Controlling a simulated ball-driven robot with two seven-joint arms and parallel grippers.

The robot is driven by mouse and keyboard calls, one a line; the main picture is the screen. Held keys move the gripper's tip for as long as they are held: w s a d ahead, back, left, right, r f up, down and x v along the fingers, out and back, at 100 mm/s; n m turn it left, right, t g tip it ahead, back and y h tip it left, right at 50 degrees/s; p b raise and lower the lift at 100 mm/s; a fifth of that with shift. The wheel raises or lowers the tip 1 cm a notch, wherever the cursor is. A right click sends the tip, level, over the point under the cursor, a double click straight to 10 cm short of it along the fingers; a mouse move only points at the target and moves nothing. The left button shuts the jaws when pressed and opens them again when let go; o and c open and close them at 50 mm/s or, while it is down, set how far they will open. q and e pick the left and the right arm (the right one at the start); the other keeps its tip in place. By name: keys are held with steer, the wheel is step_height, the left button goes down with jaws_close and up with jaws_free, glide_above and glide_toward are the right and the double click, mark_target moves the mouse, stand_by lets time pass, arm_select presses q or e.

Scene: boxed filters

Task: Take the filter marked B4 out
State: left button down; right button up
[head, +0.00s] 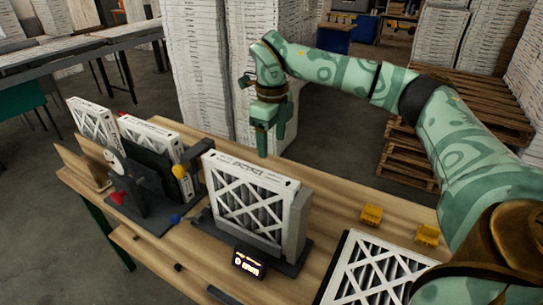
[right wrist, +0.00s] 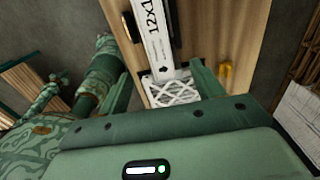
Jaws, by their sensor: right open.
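A white-framed filter with a lattice face (head: 245,205) stands upright in a dark holder near the middle of the table. Its top edge carries small print that I cannot read in the head view. Several similar filters (head: 150,135) stand at the left of the table. I cannot make out a B4 mark on any. My right gripper (head: 272,138) is open and empty, pointing down above and behind the middle filter. My left gripper is out of view.
A small lit display (head: 248,263) sits in front of the middle holder. Another lattice filter (head: 372,272) lies at the front right. Two yellow blocks (head: 371,214) (head: 427,234) are on the right of the wooden table (head: 335,200). Stacked white boxes (head: 200,75) stand behind.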

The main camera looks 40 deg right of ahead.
mark_target(271, 178)
steer(key=f, duration=0.3)
steer(key=shift+s+a+f, duration=0.25)
step_height(271, 178, down, 10)
steer(key=shift+w+f, duration=0.15)
steer(key=shift+d+f, duration=0.15)
steer(key=shift+f, duration=0.55)
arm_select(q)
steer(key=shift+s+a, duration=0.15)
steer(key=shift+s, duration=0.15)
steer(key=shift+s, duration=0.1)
arm_select(e)
steer(key=c, duration=1.1)
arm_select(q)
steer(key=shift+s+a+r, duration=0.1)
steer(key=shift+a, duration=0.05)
arm_select(e)
steer(key=shift+w+r, duration=0.1)
steer(key=shift+c, duration=0.2)
